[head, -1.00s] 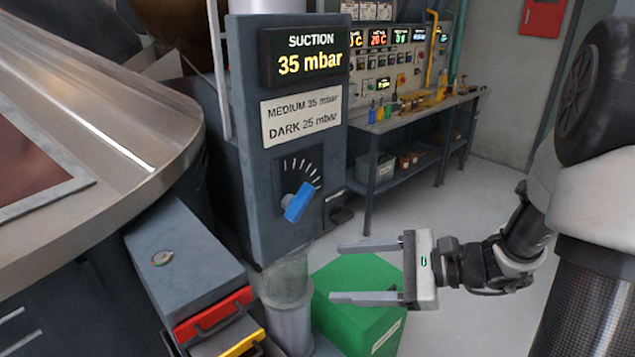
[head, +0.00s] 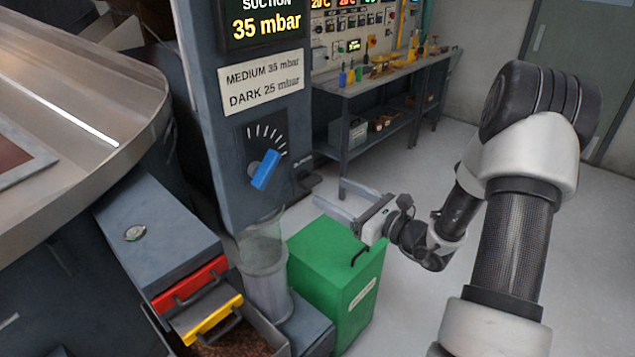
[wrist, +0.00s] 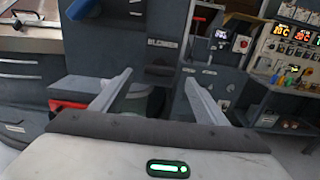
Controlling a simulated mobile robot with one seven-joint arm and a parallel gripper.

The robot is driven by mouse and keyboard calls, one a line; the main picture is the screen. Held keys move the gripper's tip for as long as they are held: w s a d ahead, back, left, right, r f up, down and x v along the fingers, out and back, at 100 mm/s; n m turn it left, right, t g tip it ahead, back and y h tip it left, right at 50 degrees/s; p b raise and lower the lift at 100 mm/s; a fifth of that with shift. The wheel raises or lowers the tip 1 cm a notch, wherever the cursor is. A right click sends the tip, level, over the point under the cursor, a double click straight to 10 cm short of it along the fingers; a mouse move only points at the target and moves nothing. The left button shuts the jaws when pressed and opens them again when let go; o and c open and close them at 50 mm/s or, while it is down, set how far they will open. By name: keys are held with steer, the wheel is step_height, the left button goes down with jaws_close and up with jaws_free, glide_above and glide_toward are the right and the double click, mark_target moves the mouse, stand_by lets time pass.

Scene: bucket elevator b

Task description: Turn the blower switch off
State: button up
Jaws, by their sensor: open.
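The blower switch (head: 306,182) is a small dark lever on the right side face of the dark grey column (head: 205,120), under a small label only partly readable. In the wrist view, the dark switch (wrist: 160,71) shows under a label starting "BL", beyond the fingers and roughly between them. Its exact position is hard to tell. My gripper (head: 328,192) is open and empty, to the right of and slightly below the switch, with its fingers pointing left toward the column. A gap seems to remain between the fingertips and the switch.
A dial with a blue pointer (head: 265,169) is on the column's front, under a display reading 35 mbar. A green box (head: 330,262) stands below my gripper, next to a clear cylinder (head: 263,265). A workbench (head: 385,85) stands behind. Open floor lies to the right.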

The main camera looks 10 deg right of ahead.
mark_target(315, 183)
steer(key=x, duration=0.6)
steer(key=shift+w+a, duration=0.15)
steer(key=shift+a, duration=0.05)
steer(key=shift+c, duration=0.2)
steer(key=c, duration=1)
